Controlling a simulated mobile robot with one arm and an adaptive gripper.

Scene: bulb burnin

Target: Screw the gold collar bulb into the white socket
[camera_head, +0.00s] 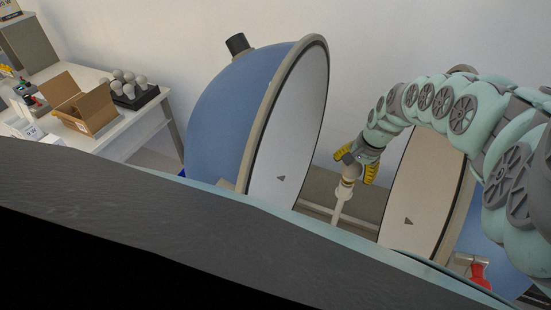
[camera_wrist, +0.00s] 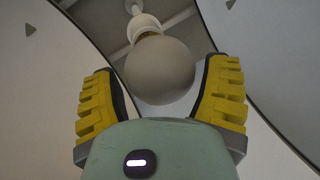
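A bulb with a round, pale globe (camera_wrist: 160,70) sits between the yellow fingers of my gripper (camera_wrist: 159,63) in the wrist view. Its neck points away from my palm, toward the white socket (camera_wrist: 142,24). In the head view my gripper (camera_head: 357,167) reaches down over the bulb (camera_head: 350,173) at the top of the white socket post (camera_head: 341,206). The fingers are spread, with narrow gaps beside the globe. The bulb appears lined up with the socket; I cannot tell how deep it is seated.
Two blue half-sphere shells, left (camera_head: 218,112) and right (camera_head: 432,185), stand open around the post. A white table (camera_head: 128,138) at far left carries an open cardboard box (camera_head: 88,108) and a black tray (camera_head: 137,98) of several bulbs. A red-handled part (camera_head: 480,274) is at lower right.

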